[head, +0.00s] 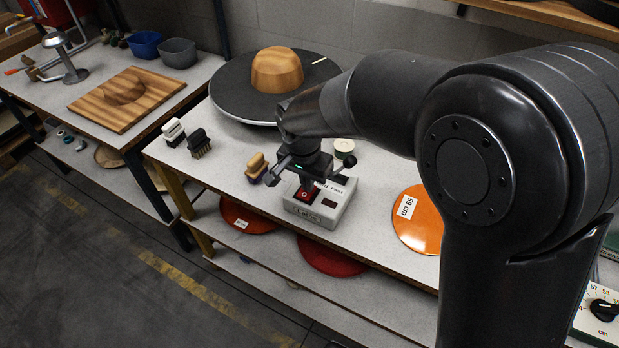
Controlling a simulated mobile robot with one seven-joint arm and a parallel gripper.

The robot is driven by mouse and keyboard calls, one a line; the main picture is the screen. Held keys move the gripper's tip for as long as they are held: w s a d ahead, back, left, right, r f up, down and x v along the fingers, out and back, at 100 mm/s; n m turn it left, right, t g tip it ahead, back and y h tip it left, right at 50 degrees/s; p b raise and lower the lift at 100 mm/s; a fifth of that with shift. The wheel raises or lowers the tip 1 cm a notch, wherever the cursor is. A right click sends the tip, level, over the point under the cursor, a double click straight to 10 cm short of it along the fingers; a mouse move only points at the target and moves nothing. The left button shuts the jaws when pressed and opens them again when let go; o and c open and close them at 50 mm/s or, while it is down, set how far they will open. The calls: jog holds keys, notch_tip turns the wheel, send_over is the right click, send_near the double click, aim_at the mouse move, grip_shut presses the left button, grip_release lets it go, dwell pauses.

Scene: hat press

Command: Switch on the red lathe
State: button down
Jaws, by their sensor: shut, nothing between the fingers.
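A light grey switch box (318,213) with a label that seems to read "Lathe" stands near the front edge of the middle table. A red rocker switch (304,195) is on its top, at the left. A second, dark switch or window (329,203) is to its right. My gripper (307,184) is shut and empty, pointing down right above the red switch. Whether the fingertips touch the switch I cannot tell. A dark round turntable (232,97) carrying a wooden hat block (277,70) stands behind. A red machine part (48,10) is cut off at the top left.
Several brushes (198,143) stand left of the box, with a wooden one (257,166) close beside it. An orange disc (418,220) lies to the right. A left table (60,92) holds a wooden board and bowls. My arm hides much of the right side.

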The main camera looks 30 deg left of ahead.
aim_at(303, 195)
jog(key=shift+s, duration=0.3)
notch_tip(303, 195, up, 14)
jog(key=s, duration=0.2)
jog(key=shift+s, duration=0.2)
dwell(0.4)
jog(key=shift+w+a+t, duration=0.15)
jog(key=shift+w+t, duration=0.15)
jog(key=shift+w, duration=0.4)
